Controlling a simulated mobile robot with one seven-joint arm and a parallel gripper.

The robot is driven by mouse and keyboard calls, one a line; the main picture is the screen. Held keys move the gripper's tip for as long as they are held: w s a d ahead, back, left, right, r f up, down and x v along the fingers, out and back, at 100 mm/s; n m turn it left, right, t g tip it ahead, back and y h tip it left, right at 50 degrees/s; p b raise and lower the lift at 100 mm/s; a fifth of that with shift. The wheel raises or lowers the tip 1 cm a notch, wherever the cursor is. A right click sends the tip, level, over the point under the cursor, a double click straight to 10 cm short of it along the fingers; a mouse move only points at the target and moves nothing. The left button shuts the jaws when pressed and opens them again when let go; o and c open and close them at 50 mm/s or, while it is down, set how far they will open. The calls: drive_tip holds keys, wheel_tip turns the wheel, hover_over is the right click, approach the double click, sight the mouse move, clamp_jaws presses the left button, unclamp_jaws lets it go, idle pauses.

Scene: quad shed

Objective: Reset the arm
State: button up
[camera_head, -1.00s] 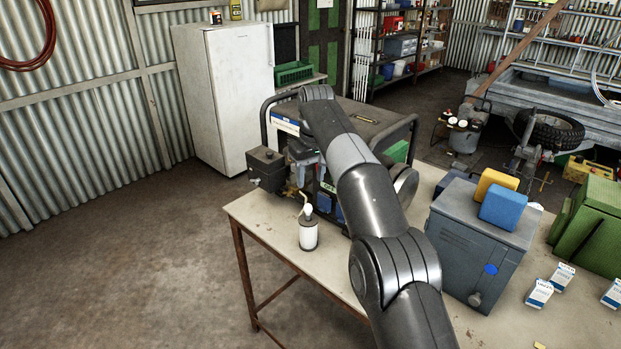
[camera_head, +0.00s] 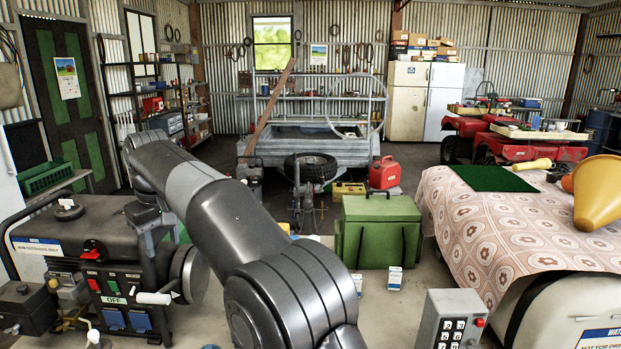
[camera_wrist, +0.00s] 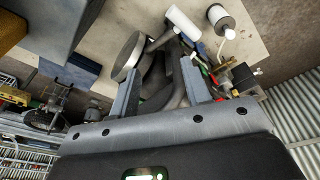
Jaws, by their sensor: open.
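My arm reaches from the bottom middle of the head view up to the left, then bends down in front of the generator (camera_head: 100,215). My gripper in the wrist view (camera_wrist: 160,85) has its two fingers apart, with nothing seen held between them. Behind and between the fingers are dark parts of the generator, with its round metal disc (camera_wrist: 128,57) beside one finger and a white-gripped handle (camera_wrist: 182,20) beyond. In the head view the disc (camera_head: 190,273) and the handle (camera_head: 154,298) sit at the generator's right end. The fingertips are hard to make out there, and contact cannot be told.
A white canister (camera_wrist: 223,20) stands near the generator. A green box (camera_head: 378,232), a grey keypad box (camera_head: 450,322) and small white cartons (camera_head: 395,278) are to the right. A cloth-covered tank (camera_head: 500,230) with a yellow funnel (camera_head: 598,192) is at far right. A trailer (camera_head: 310,145) stands behind.

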drive_tip(key=s+d+r+m+t, duration=0.1)
drive_tip(key=s+d+r+m, duration=0.1)
drive_tip(key=d, duration=0.8)
drive_tip(key=s+d+r+m, duration=0.1)
drive_tip(key=s+d+m, duration=0.1)
drive_tip(key=d, duration=0.8)
drive_tip(key=s+d+r+m+t, duration=0.1)
drive_tip(key=s+d+r, duration=0.1)
drive_tip(key=d, duration=0.8)
drive_tip(key=s+d+f+m+t, duration=0.1)
drive_tip(key=s+d+f+m, duration=0.2)
drive_tip(key=s+d+f, duration=0.3)
drive_tip(key=s+d+f+m+t+h, duration=0.1)
drive_tip(key=s+d+f+m, duration=0.2)
drive_tip(key=s+d, duration=0.9)
wheel_tip(320, 180, down, 4)
drive_tip(key=shift+s+d+r, duration=0.1)
drive_tip(key=shift+s+d, duration=0.2)
drive_tip(key=shift+s, duration=0.6)
